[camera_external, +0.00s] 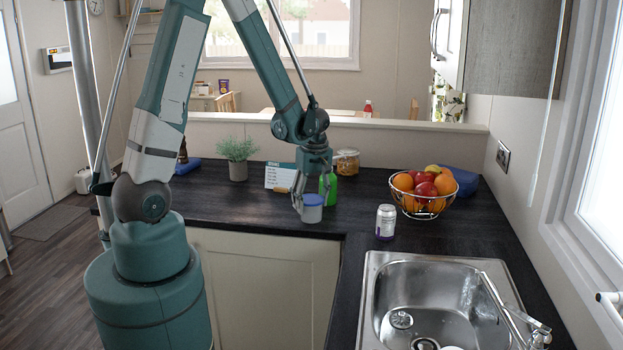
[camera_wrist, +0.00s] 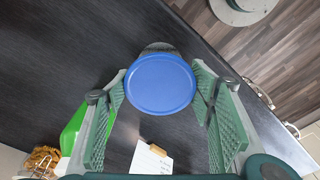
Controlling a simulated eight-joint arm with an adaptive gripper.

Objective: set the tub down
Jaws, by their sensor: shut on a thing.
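The tub (camera_external: 312,212) is small and pale grey with a round blue lid, near the front edge of the dark worktop (camera_external: 250,212). My gripper (camera_external: 311,196) points down from above and is shut on the tub, with a finger on either side. In the wrist view the blue lid (camera_wrist: 160,84) fills the space between the two green padded fingers, and a little of the grey body shows past its edge. The tub looks upright. I cannot tell whether its base touches the worktop or hangs just above it.
A green bottle (camera_external: 331,187) stands close behind the tub, beside a printed card (camera_external: 280,177) and a jar (camera_external: 347,162). A can (camera_external: 385,222) and a fruit bowl (camera_external: 422,205) are right, with the sink (camera_external: 430,300) in front. Worktop left of the tub is clear.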

